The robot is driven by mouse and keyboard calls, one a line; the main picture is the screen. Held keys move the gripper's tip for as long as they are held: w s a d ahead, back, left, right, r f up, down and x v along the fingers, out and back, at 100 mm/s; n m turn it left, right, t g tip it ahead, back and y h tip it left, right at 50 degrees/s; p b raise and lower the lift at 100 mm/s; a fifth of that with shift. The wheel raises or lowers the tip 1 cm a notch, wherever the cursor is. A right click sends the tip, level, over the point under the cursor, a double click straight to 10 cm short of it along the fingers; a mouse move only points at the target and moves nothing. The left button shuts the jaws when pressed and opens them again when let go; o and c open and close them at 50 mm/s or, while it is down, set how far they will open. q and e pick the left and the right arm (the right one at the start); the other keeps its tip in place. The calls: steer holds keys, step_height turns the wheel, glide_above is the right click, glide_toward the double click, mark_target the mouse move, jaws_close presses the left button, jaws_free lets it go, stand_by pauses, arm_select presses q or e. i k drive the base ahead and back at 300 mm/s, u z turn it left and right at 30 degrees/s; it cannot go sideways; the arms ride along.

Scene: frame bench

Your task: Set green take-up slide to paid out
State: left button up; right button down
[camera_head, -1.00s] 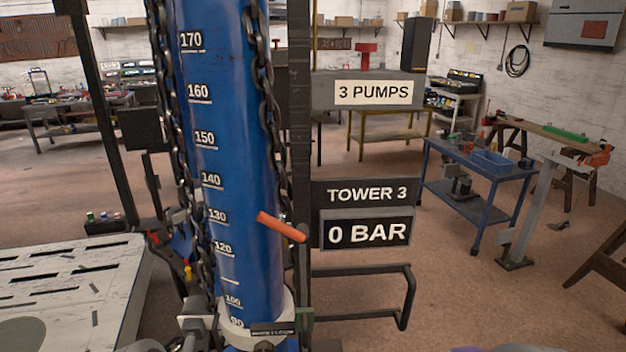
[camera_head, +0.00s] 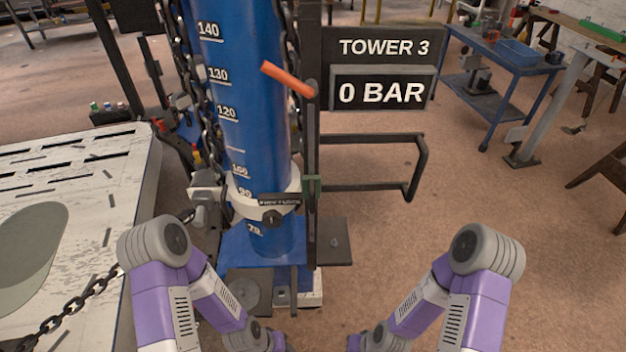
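My two purple and grey arms enter at the bottom, one on each side. Their lower ends run out of the bottom edge, and neither gripper shows.
An orange lever (camera_head: 288,78) sticks out across the column. A sign (camera_head: 380,92) reads 0 BAR under TOWER 3. A dark rail loop (camera_head: 418,165) juts right. A white slotted table (camera_head: 90,240) with a chain (camera_head: 75,305) stands left.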

mark_target(311, 184)
steer(key=u, duration=0.1)
steer(key=k, duration=1)
steer(key=z, duration=0.9)
steer(key=i, duration=0.75)
steer(key=u, duration=0.75)
steer(key=i, duration=0.55)
steer(key=u, duration=0.6)
